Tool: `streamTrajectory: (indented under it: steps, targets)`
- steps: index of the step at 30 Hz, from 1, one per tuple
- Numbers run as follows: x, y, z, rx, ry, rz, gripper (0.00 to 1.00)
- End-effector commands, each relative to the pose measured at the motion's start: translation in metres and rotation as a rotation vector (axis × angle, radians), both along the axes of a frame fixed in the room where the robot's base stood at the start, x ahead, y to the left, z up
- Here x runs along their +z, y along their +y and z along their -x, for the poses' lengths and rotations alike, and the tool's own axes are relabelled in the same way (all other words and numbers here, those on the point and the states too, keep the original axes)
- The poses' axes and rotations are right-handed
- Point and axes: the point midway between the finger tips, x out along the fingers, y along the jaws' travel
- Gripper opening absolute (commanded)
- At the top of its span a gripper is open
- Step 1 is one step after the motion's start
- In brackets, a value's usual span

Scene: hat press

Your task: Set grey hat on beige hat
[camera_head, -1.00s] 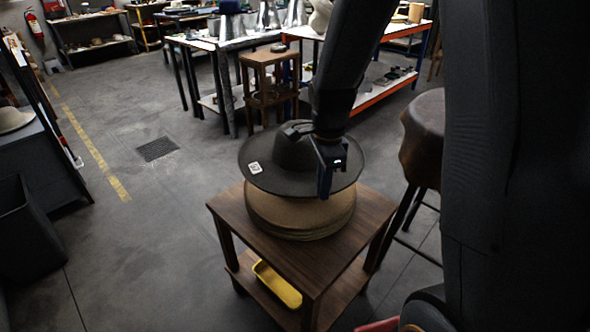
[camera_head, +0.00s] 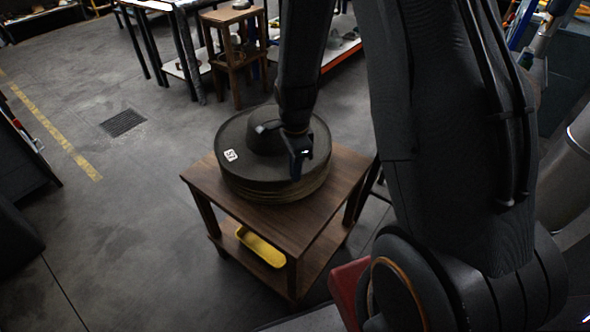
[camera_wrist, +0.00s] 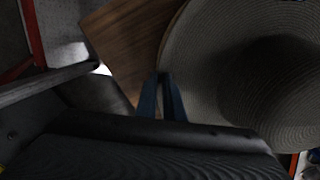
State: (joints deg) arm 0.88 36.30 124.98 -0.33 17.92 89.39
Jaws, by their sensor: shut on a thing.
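The grey hat (camera_head: 237,135), with a small white tag on its brim, is upright on or just over the stack of beige hats. I cannot tell whether the brims fully touch. The beige hat (camera_head: 280,196) shows only as layered brim edges beneath it. My gripper (camera_head: 296,170) is shut on the near right part of the grey brim. In the wrist view my gripper's two blue fingers (camera_wrist: 162,90) pinch the brim edge, and the grey hat (camera_wrist: 205,60) fills the right side. The beige crown is hidden.
The stack stands on a wooden side table (camera_head: 325,195) with a yellow tray (camera_head: 260,247) on its lower shelf. A wooden stool (camera_head: 232,60) and workbenches stand behind. The floor to the left is open, with a drain grate (camera_head: 123,122).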

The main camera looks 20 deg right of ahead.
Motion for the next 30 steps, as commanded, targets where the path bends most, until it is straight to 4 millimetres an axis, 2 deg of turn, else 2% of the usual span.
streamTrajectory:
  steps: [20, 21, 23, 30]
  targets:
    - [-0.013, 0.000, 0.000, 0.000, 0.000, 0.000, 0.00]
    - [-0.012, 0.000, 0.000, 0.000, 0.000, 0.000, 0.15]
    - [-0.012, 0.000, 0.000, 0.000, 0.000, 0.000, 0.25]
    - [-0.012, 0.000, 0.000, 0.000, -0.001, 0.000, 0.27]
